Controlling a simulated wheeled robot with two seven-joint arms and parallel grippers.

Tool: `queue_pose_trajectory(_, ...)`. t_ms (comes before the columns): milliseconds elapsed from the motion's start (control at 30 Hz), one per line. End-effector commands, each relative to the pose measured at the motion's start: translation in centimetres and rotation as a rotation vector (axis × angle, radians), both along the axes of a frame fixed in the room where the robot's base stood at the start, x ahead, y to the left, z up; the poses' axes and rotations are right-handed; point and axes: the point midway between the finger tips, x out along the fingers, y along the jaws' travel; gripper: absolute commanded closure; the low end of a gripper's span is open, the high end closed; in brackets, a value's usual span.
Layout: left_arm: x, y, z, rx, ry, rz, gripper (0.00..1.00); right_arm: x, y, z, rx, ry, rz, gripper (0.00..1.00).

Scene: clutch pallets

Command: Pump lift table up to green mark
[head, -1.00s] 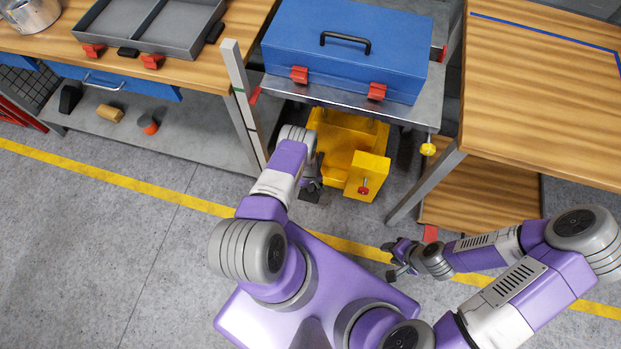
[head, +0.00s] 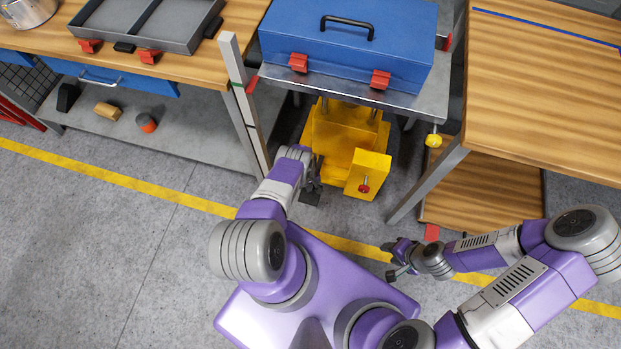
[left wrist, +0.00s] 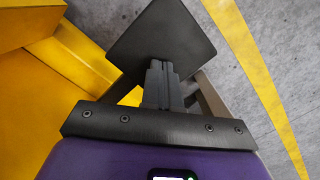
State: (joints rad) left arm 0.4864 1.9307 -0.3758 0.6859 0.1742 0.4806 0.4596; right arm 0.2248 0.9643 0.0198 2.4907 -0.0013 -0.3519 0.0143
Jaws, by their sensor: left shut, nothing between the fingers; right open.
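The lift table's grey platform (head: 350,91) stands above its yellow base (head: 345,140), with lift rods between them. A pale upright post (head: 244,105) at its left has a green mark (head: 237,85). A red pointer (head: 251,85) on the platform's left edge looks about level with that mark. My left gripper (head: 313,180) is shut and empty, low beside the base. In the left wrist view its fingers (left wrist: 160,75) are over a dark square pedal plate (left wrist: 160,42); contact is hard to tell. My right gripper (head: 392,260) is open and empty above the floor.
A blue toolbox (head: 345,45) rests on the platform. A wooden bench (head: 185,68) with a grey tray (head: 150,35) stands left, and a wooden table (head: 540,90) stands right. The floor at left is clear, crossed by a yellow line (head: 110,180).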

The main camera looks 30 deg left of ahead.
Motion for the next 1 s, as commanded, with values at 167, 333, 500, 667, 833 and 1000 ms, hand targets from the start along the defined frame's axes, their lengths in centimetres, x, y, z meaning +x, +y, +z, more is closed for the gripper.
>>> queue_pose_trajectory(167,1.1,1.5,0.5,0.012,-0.012,-0.001,1.00,0.0,0.0,0.0,0.000,0.000,0.000,0.57)
queue_pose_trajectory(333,1.1,1.5,0.5,0.013,-0.013,-0.002,1.00,0.0,0.0,0.0,0.000,0.000,0.000,0.57)
queue_pose_trajectory(500,1.2,1.5,1.3,0.014,-0.014,-0.002,1.00,0.0,0.0,0.5,0.000,0.000,0.000,0.57)
queue_pose_trajectory(667,1.3,1.7,3.7,0.013,-0.013,-0.001,1.00,0.0,0.0,2.1,0.000,0.000,0.000,0.57)
queue_pose_trajectory(833,1.3,1.8,6.3,0.010,-0.011,-0.001,1.00,0.0,0.0,3.7,0.000,0.000,0.000,0.57)
queue_pose_trajectory(1000,1.4,1.8,7.9,0.008,-0.008,-0.002,1.00,0.0,0.0,4.5,0.000,0.000,0.000,0.57)
